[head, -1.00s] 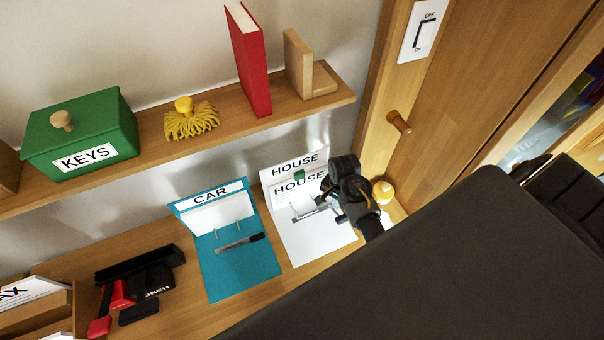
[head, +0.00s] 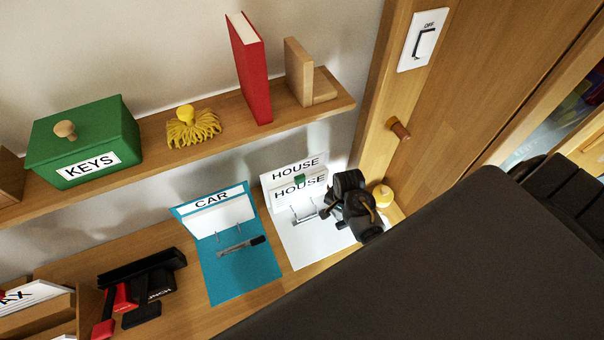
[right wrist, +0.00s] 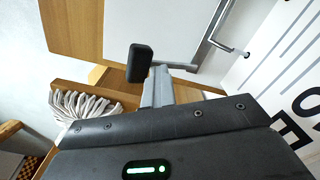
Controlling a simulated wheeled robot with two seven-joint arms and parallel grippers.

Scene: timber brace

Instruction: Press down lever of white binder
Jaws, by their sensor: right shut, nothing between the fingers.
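The white binder (head: 318,244) lies open on the wooden desk, its raised cover labelled HOUSE. Its metal ring mechanism (head: 304,219) shows just left of my right gripper (head: 342,209). In the right wrist view, the metal plate (right wrist: 217,45) lies on the white page, and a lever with a black end (right wrist: 139,62) sticks out past it. My right gripper is shut and empty; its grey fingers (right wrist: 157,88) are close to the lever end. I cannot tell whether they touch. In the head view my gripper hides the lever's end. My left gripper is out of view.
A blue CAR binder (head: 240,280) lies open left of the white one. Farther left are a black and red hole punch (head: 140,285) and trays. A shelf (head: 225,122) above holds a green KEYS box (head: 84,143). A yellow-topped item (head: 383,193) stands right of my gripper.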

